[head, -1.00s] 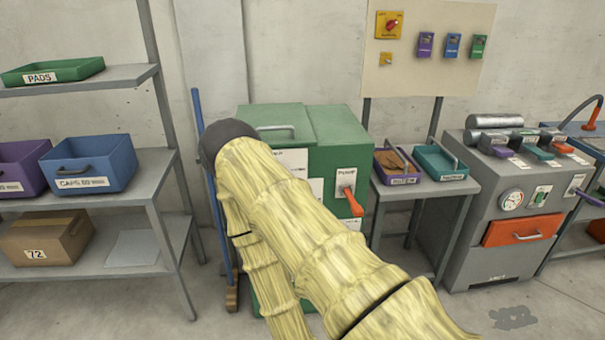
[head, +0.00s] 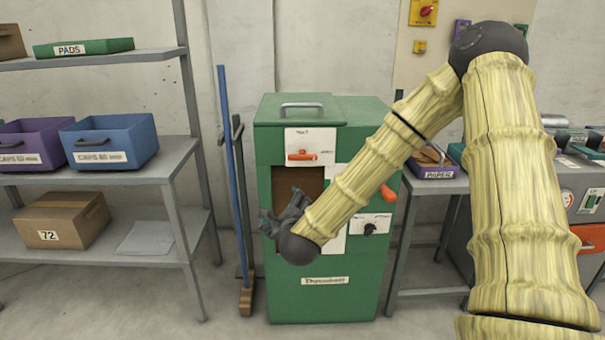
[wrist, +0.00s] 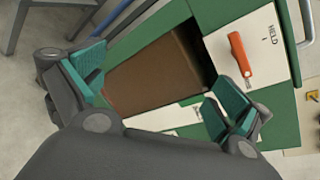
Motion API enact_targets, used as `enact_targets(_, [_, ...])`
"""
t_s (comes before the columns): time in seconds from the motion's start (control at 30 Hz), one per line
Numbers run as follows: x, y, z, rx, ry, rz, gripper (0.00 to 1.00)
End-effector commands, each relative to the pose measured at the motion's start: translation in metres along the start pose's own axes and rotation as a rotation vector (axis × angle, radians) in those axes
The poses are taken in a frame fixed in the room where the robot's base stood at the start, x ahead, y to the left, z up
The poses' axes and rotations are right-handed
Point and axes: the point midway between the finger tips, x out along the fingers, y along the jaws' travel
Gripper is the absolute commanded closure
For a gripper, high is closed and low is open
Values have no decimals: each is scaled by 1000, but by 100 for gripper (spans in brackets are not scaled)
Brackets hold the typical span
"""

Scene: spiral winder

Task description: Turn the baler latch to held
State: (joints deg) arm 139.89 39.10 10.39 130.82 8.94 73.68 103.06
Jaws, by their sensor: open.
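The baler latch (head: 302,156) is an orange handle on a white plate at the upper front of the green machine (head: 320,305). It lies about level in the head view. In the wrist view the latch (wrist: 241,56) shows at the upper right, with the word HELD and a short mark beside it; the handle lies across that mark's direction. My gripper (head: 284,204) is open and empty, below and left of the latch, in front of the brown opening. In the wrist view my gripper's (wrist: 157,88) fingers are spread, with the latch outside them, beyond the right finger.
A shelf with bins (head: 110,142) is at the left. My arm hides part of the machine and the bench.

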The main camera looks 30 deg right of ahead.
Motion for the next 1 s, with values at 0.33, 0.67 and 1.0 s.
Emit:
enact_targets(0.33, [11,-103,30,632,-133,-248,0])
enact_targets(0.67, [29,-122,35,702,-153,-273,0])
enact_targets(1.0, [81,-137,37,699,-152,-272,0])
